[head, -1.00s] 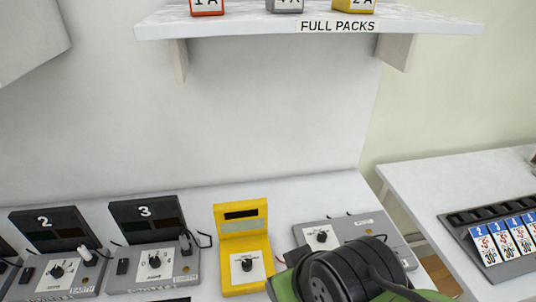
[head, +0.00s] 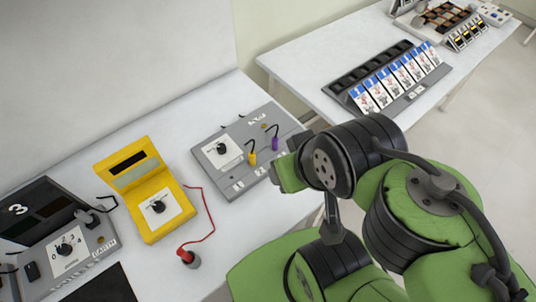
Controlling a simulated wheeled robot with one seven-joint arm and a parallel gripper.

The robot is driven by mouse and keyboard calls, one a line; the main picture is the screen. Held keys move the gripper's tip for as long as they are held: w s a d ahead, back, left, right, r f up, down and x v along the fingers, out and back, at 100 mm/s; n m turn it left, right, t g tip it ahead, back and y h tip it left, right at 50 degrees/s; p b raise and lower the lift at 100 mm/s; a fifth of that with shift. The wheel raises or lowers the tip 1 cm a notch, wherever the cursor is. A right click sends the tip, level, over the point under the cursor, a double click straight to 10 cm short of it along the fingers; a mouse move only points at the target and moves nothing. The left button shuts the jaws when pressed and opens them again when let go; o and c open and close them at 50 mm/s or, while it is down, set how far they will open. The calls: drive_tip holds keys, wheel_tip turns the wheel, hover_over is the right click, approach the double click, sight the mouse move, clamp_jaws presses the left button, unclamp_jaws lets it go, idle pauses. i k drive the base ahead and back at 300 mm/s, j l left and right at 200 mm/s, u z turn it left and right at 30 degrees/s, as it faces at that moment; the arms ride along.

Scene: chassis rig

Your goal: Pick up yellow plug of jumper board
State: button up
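The yellow plug (head: 252,158) stands on the grey jumper board (head: 206,139), on the board's right half, with a dark lead curving up from it. A purple plug (head: 275,144) stands just to its right on the same board, also with a dark lead. My green and black arm fills the lower right of the head view, and its nearest part shows just right of the board's lower right side. I make out no gripper fingers, so whether they are open or shut does not show. Nothing covers the yellow plug.
A yellow meter (head: 168,218) stands left of the board. A red probe (head: 185,256) on a red lead stands in front of it. Grey unit 3 (head: 95,235) is at the far left. A second table (head: 310,62) holds a card rack (head: 345,98) at the upper right.

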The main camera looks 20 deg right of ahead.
sight(252, 160)
drive_tip(key=k+j+u, duration=0.1)
drive_tip(key=j+u, duration=0.85)
drive_tip(key=k+j, duration=0.05)
drive_tip(key=j, duration=0.05)
